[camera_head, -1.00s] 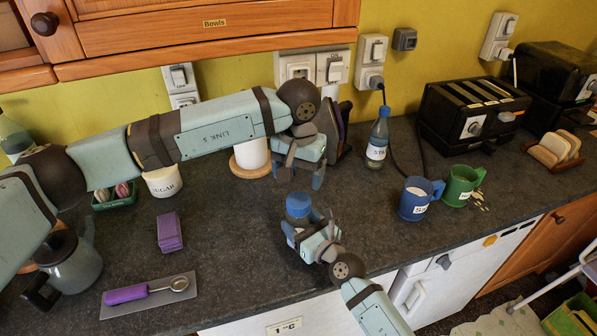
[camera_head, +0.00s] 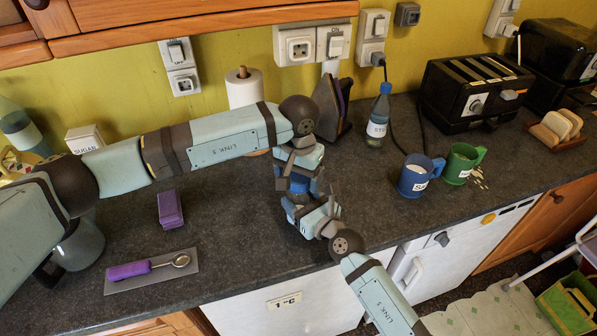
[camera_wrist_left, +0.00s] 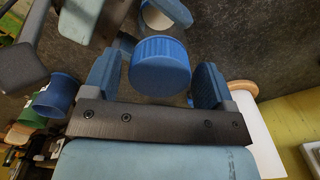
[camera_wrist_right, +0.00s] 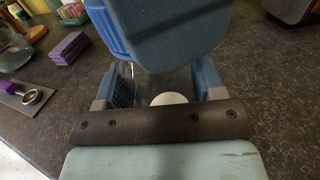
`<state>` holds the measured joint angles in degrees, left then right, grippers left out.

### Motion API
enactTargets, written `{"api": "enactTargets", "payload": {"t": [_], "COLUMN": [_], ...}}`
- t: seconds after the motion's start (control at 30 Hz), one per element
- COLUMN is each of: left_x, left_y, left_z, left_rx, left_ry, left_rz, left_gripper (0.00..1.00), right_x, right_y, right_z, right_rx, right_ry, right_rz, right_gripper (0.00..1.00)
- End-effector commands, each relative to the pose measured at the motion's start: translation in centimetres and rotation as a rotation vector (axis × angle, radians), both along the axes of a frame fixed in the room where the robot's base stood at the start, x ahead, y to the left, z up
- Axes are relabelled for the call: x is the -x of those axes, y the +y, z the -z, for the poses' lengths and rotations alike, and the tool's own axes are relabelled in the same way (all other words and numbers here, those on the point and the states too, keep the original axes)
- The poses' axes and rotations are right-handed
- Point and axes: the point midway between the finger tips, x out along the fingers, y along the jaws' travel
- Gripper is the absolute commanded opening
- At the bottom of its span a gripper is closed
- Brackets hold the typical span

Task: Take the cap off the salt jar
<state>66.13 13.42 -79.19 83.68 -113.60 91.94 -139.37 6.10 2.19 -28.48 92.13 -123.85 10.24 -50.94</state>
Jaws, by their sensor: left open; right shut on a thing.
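The salt jar has a ribbed blue cap (camera_wrist_left: 160,67), seen large in the left wrist view; part of the cap also shows in the head view (camera_head: 298,184). My right gripper (camera_wrist_right: 165,84) is shut on the clear jar body (camera_wrist_right: 150,82), below the cap, near the counter's front edge. A white patch shows on the jar in the right wrist view. My left gripper (camera_wrist_left: 157,82) is open, with one finger on each side of the cap and visible gaps. In the head view the left gripper (camera_head: 298,178) hides most of the jar.
A blue mug (camera_head: 413,178) and green mug (camera_head: 460,163) stand to the right. A bottle (camera_head: 378,120), napkin holder (camera_head: 331,105) and paper roll (camera_head: 243,92) stand behind. A purple block (camera_head: 170,209) and spoon on a grey mat (camera_head: 125,285) lie left.

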Motion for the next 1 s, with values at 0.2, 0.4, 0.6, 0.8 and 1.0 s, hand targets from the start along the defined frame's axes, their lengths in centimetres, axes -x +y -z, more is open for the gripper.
{"api": "enactTargets", "payload": {"t": [0.2, 0.4, 0.6, 0.8, 1.0], "left_x": [0.0, 0.0, -0.03, -0.01, 0.02], "left_y": [0.0, 0.01, 0.04, 0.06, 0.05], "left_z": [-0.03, -0.04, -0.08, -0.12, -0.12], "left_rx": [0.0, 0.0, 0.0, -0.001, 0.0], "left_ry": [0.0, 0.0, -0.001, 0.0, 0.001], "left_rz": [0.0, -0.001, -0.164, -0.599, -1.054], "left_gripper": [0.44, 0.29, 0.29, 0.29, 0.29], "right_x": [0.0, -0.01, -0.01, 0.0, -0.01], "right_y": [0.0, -0.01, -0.01, -0.02, -0.03], "right_z": [0.01, 0.01, 0.01, 0.01, 0.02], "right_rx": [0.0, 0.0, 0.0, 0.0, 0.0], "right_ry": [0.0, 0.0, 0.0, 0.0, 0.0], "right_rz": [0.0, 0.0, 0.0, 0.0, 0.001], "right_gripper": [0.0, 0.0, 0.0, 0.0, 0.0]}}
